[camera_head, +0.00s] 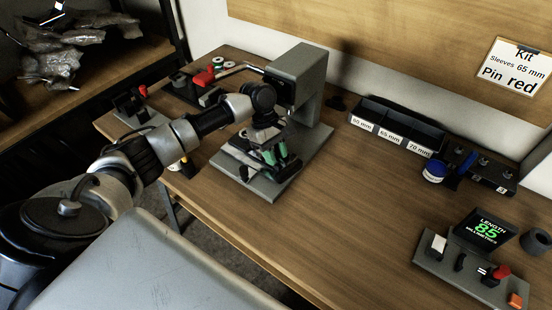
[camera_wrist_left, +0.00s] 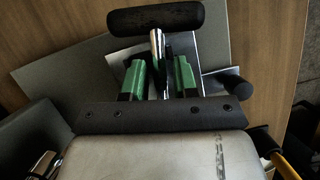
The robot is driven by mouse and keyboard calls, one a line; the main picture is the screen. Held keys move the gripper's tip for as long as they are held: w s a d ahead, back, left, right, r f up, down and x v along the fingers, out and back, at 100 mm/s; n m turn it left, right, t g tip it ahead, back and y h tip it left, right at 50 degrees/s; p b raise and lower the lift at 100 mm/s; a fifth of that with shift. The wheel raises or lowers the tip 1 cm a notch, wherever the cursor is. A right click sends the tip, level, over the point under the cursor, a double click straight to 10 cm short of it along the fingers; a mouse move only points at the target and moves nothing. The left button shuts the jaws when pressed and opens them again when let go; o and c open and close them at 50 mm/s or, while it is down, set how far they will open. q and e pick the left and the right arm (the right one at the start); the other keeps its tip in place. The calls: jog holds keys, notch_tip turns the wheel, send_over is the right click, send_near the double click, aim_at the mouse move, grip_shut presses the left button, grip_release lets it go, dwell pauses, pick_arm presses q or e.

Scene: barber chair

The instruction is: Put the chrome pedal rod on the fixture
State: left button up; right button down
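The chrome pedal rod (camera_wrist_left: 157,62) shows in the left wrist view, with a black cylindrical pad (camera_wrist_left: 155,18) across its far end. The fixture is the grey press stand (camera_head: 299,75) with a flat base plate (camera_head: 262,188); its plate also shows in the left wrist view (camera_wrist_left: 70,62). My left gripper (camera_head: 275,156), with green fingertips, is low over the base plate. In the wrist view its fingers (camera_wrist_left: 160,78) stand apart on both sides of the rod, with gaps visible. The rod's near end is hidden by the gripper body. My right gripper is not in view.
A dark labelled bin (camera_head: 396,124) and a block with a blue-capped item (camera_head: 434,171) stand to the right. A length display panel (camera_head: 483,232) is at the front right. Small red-handled tools (camera_head: 203,79) lie left of the press.

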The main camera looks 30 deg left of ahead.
pick_arm(q)
jog(key=shift+p, duration=0.35)
jog(key=shift+f, duration=0.1)
grip_shut()
